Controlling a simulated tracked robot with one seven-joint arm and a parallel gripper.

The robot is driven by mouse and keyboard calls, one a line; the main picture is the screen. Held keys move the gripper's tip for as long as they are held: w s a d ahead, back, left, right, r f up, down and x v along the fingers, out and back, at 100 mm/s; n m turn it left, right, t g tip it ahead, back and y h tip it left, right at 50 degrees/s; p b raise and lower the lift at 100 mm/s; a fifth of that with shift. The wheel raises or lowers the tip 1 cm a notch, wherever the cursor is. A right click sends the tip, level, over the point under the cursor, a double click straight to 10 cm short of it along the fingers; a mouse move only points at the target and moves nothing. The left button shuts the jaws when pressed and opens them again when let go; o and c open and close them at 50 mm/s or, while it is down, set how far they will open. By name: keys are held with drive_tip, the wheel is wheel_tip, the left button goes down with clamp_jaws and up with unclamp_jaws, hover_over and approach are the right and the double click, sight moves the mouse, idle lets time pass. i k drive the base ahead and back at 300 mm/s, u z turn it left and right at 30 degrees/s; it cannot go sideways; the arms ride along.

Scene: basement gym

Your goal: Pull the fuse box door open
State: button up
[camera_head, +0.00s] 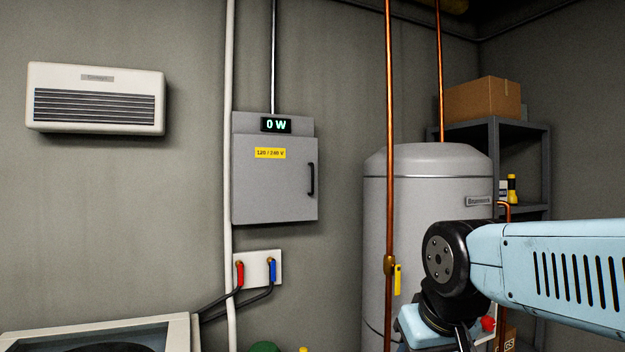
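The fuse box (243,123) is a grey metal cabinet on the wall, left of the middle in the head view. Its door (275,195) looks shut, with a yellow "120 / 240 V" label and a dark vertical handle (311,180) at its right edge. A small display above the door reads "0 W". My light-blue arm reaches in from the right and bends downward at a black joint, in front of the tank. It is apart from the fuse box, to the lower right. My gripper's fingers are not visible; the arm's end runs off the bottom edge.
A grey tank (425,170) and copper pipes (389,120) stand right of the fuse box. A white pipe (229,80) runs along its left side. Red and blue valves (240,273) sit below it, beside a white-topped appliance (100,332). A shelf (493,135) holds a cardboard box (483,98).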

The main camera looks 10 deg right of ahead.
sight(275, 177)
drive_tip(key=i, duration=1.2)
drive_tip(key=u, duration=0.1)
